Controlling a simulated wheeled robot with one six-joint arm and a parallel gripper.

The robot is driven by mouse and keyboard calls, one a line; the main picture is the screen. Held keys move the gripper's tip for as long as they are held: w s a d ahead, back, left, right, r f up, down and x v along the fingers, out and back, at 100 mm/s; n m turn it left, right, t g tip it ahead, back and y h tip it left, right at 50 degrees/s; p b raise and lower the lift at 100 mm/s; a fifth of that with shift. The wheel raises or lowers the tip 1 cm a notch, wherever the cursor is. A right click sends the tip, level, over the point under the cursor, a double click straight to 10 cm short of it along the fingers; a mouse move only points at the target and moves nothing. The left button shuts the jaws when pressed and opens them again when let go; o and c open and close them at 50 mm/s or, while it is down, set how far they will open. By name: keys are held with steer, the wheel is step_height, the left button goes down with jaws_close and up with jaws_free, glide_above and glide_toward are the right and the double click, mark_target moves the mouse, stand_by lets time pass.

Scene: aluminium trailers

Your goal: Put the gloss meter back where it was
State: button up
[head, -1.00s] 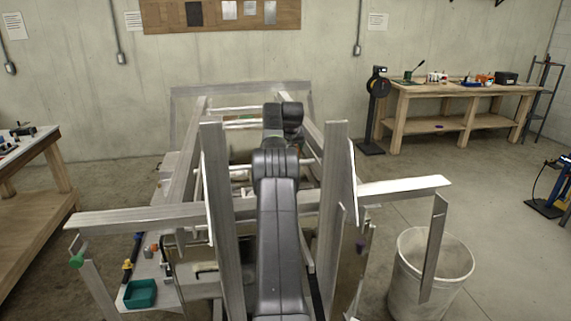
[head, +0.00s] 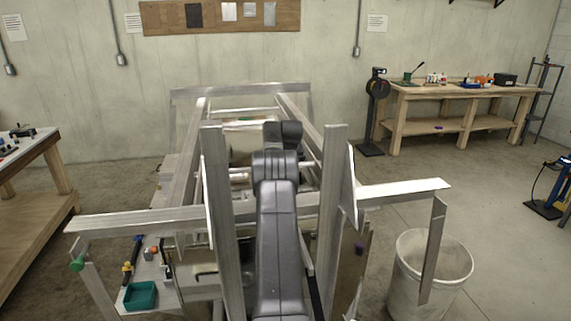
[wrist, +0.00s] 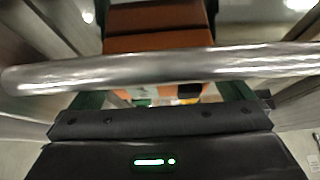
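I cannot pick out the gloss meter for certain in either view. In the wrist view, the dark body of my gripper fills the bottom, with a lit green light on it. Dark green parts stand at both sides of it, but whether they are fingers is unclear. A bright metal tube (wrist: 160,69) crosses the whole view close in front and hides part of what lies beyond. Past it is an orange-brown block-like thing (wrist: 158,38) with a dark green edge. Small white, orange and yellow bits show below the tube. In the head view, my arm hides my gripper.
My arm reaches in over an aluminium trailer frame (head: 185,185) with upright posts (head: 331,190) on both sides. A teal tray (head: 140,295) is at lower left. A grey bin (head: 405,280) stands at right, and workbenches (head: 455,87) stand by the back wall and at far left.

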steer(key=shift+r, duration=0.2)
steer(key=b+v, duration=0.3)
steer(key=v, duration=0.9)
steer(key=shift+d, duration=0.1)
